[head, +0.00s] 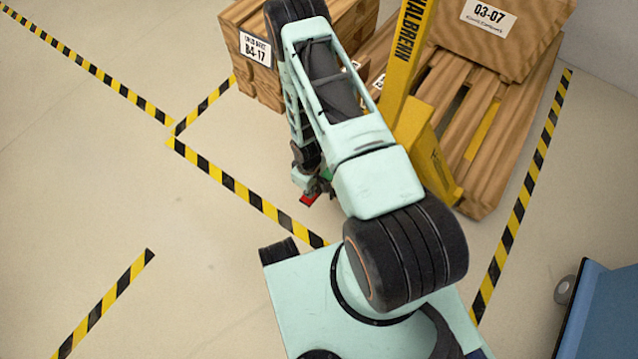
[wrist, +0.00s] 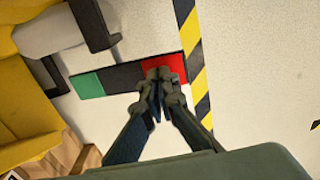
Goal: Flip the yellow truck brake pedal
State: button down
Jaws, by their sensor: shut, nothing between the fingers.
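The yellow truck (head: 430,152) stands among the wooden load at the upper middle of the head view. Its yellow body (wrist: 22,120) fills the left of the wrist view. The brake pedal (wrist: 124,77) is a flat dark bar with a green left end and a red right end. In the head view only its red end (head: 308,200) shows clearly, below my gripper (head: 314,187). In the wrist view my gripper (wrist: 158,80) is shut and empty, its tips overlapping the red end's lower edge. I cannot tell whether they touch it.
Yellow-black tape (head: 240,190) runs across the floor. A blue object (head: 606,315) is at the lower right. The floor at left is clear.

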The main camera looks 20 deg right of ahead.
jog(key=shift+r+p, duration=1.9)
jog(key=shift+r, duration=1.15)
